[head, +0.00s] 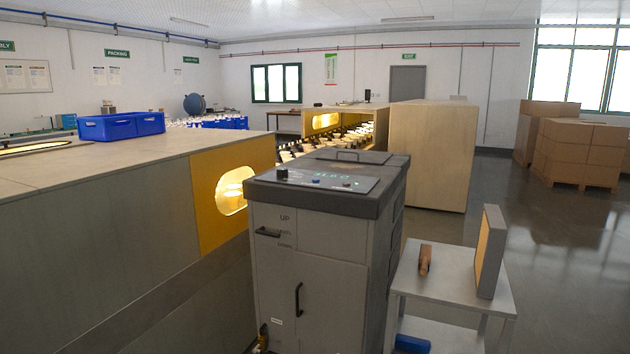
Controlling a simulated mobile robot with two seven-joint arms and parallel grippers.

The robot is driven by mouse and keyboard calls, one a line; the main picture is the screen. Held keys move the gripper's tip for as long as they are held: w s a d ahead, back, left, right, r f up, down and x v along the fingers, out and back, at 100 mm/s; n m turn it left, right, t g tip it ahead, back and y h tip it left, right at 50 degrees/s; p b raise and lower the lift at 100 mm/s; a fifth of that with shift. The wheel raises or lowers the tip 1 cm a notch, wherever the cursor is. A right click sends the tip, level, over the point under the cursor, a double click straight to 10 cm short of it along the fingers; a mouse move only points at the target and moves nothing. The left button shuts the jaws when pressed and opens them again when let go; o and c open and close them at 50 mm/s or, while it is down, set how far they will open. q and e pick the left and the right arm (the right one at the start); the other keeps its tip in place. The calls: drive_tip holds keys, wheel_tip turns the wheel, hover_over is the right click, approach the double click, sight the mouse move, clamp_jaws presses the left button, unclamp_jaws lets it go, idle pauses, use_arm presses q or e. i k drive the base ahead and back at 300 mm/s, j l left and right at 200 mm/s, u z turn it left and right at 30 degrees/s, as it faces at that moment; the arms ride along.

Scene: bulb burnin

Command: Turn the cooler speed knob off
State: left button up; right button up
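A grey cabinet (310,265) with a dark top stands in the middle of the head view; I take it to be the cooler. Its sloped control panel (325,184) carries a small black knob (282,172) at the left end. The knob's pointer and any speed marks are too small to read. A black lever (268,232) sits on the cabinet front beside UP and DOWN lettering. Neither of my grippers is in view.
A long bench housing with a yellow end panel (207,203) stands close on the cabinet's left. A grey cart (455,285) stands close on its right, holding an upright panel (490,252) and a brown-orange object (425,260). Open floor (560,260) lies farther right, before stacked cartons (580,150).

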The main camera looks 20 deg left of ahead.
sight(281, 172)
drive_tip(key=i+j+u, duration=0.45)
drive_tip(key=i+j, duration=0.55)
drive_tip(key=j, duration=0.1)
